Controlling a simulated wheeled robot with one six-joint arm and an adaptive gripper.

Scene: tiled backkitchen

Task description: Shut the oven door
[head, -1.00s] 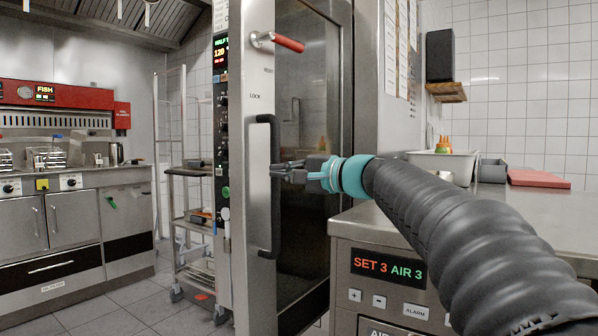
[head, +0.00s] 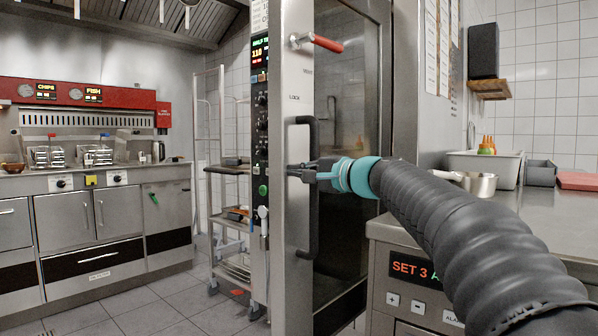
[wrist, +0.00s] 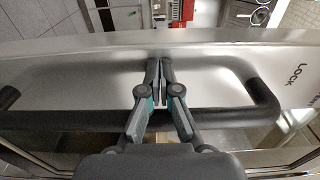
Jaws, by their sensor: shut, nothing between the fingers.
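The oven door (head: 297,215) is a tall steel-framed door with dark glass, a black bar handle (head: 313,230) and a red-gripped lever (head: 327,43). It appears to stand partly open. In the wrist view, floor shows past the free edge of the door (wrist: 215,75). My gripper (head: 292,171) is shut and empty at mid-height of the handle. In the wrist view, the closed fingertips (wrist: 160,66) reach across the handle bar (wrist: 85,119) to the steel face beside the LOCK label. I cannot tell whether they touch it.
The oven's control panel (head: 262,120) is left of the door. A wheeled rack (head: 228,250) stands behind at left. Tiled floor (head: 170,315) is clear at left.

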